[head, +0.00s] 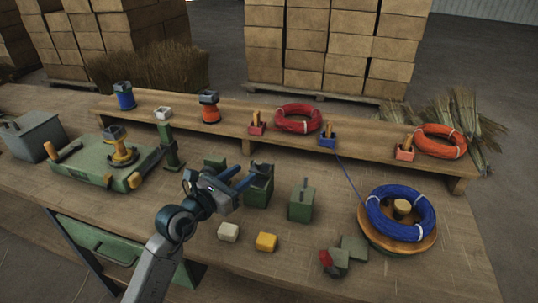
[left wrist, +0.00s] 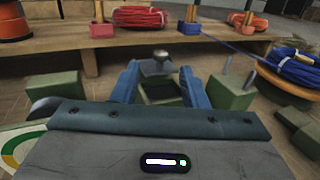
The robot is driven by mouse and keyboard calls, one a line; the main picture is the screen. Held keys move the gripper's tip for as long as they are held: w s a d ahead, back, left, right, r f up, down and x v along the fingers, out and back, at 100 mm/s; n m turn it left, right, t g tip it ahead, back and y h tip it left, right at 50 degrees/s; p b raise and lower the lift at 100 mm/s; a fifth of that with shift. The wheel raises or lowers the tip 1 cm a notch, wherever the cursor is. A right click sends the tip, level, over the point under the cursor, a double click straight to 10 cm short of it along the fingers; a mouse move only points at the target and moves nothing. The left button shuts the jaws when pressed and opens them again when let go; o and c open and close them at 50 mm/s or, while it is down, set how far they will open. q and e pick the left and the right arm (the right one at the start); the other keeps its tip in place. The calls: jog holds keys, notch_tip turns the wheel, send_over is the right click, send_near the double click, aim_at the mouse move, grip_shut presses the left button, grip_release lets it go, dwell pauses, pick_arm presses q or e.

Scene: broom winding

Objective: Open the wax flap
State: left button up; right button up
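A green box (head: 257,193) with a dark top stands on the bench just beyond my left gripper. In the left wrist view this box (left wrist: 162,97) lies between the fingers. Its grey flap (left wrist: 157,69) with a round knob shows at the box's far side and looks tilted up, with a dark opening in front of it. My left gripper (head: 236,174) is open and empty; its blue fingers are spread on either side of the box in the left wrist view (left wrist: 159,82). Contact with the flap cannot be told. My right gripper is not in view.
A second green box (head: 301,203) with a handle stands close to the right. A blue coil (head: 400,208) sits on a round wooden turntable at right. A raised shelf (head: 285,145) runs behind.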

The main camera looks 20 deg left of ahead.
aim_at(256, 164)
pick_arm(q)
jog(key=x, duration=0.9)
jog(key=shift+w+d+r+p, duration=0.1)
jog(key=shift+d+p, duration=0.05)
jog(key=shift+p, duration=0.15)
grip_shut()
